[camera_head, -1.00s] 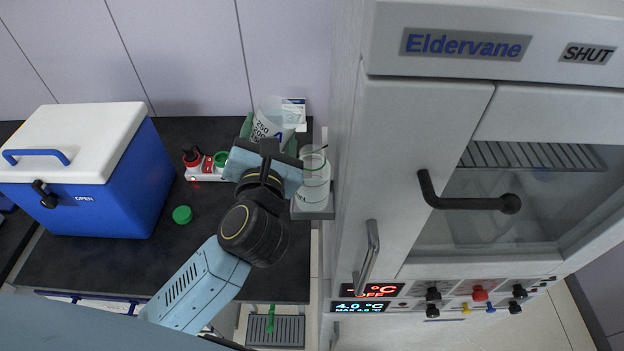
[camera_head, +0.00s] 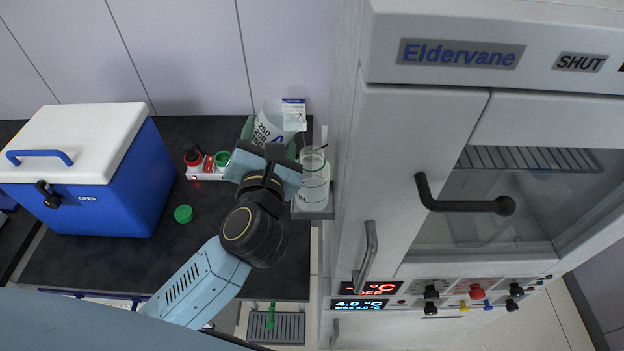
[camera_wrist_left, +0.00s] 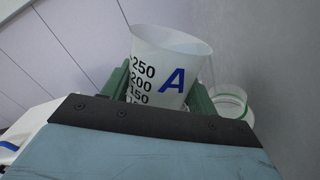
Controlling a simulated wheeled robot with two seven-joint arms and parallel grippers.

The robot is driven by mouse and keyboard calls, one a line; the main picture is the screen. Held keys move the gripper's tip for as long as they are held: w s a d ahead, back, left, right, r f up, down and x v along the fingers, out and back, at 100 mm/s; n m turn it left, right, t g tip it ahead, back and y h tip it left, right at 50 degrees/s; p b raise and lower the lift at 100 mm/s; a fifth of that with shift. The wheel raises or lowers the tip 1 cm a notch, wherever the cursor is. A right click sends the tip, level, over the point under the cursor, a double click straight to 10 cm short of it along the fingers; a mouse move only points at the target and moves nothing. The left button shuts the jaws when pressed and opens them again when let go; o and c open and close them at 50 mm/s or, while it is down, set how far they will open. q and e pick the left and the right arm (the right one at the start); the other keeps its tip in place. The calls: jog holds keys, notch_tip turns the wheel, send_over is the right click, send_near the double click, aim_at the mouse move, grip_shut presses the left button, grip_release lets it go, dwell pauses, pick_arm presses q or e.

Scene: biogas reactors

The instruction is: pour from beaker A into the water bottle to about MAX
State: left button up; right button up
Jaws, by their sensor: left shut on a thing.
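Beaker A (camera_head: 271,122) is a whitish cup with black volume marks and a blue A. My left gripper (camera_head: 264,150) is shut on it, with green fingers on both sides of the beaker in the left wrist view (camera_wrist_left: 168,75). The beaker is above the bench and looks tilted; no stream shows. The water bottle (camera_head: 314,182) is clear and open, just right of the gripper, on a grey stand (camera_head: 313,214). A green ring line shows on it in the left wrist view (camera_wrist_left: 230,101). Its liquid level is hard to tell. My right gripper is out of view.
The grey Eldervane cabinet (camera_head: 392,180) stands close to the bottle's right. A white rack (camera_head: 207,175) with red- and green-capped bottles is left of the gripper. A green cap (camera_head: 183,214) lies on the dark bench. A blue cooler (camera_head: 120,200) is at left.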

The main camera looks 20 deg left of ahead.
pick_arm(q)
jog(key=shift+f+m, duration=0.15)
jog(key=shift+m, duration=0.15)
jog(key=shift+p, duration=0.35)
jog(key=shift+m+p, duration=0.3)
jog(key=shift+p, duration=0.15)
dwell(0.4)
jog(key=shift+a+m+p, duration=0.1)
jog(key=shift+m+p, duration=0.2)
jog(key=shift+p, duration=0.25)
jog(key=shift+f+m, duration=0.1)
jog(key=shift+m, duration=0.2)
jog(key=shift+r+m, duration=0.25)
jog(key=shift+m, duration=0.15)
dwell(0.3)
jog(key=shift+f+m, duration=0.2)
jog(key=shift+m, duration=0.3)
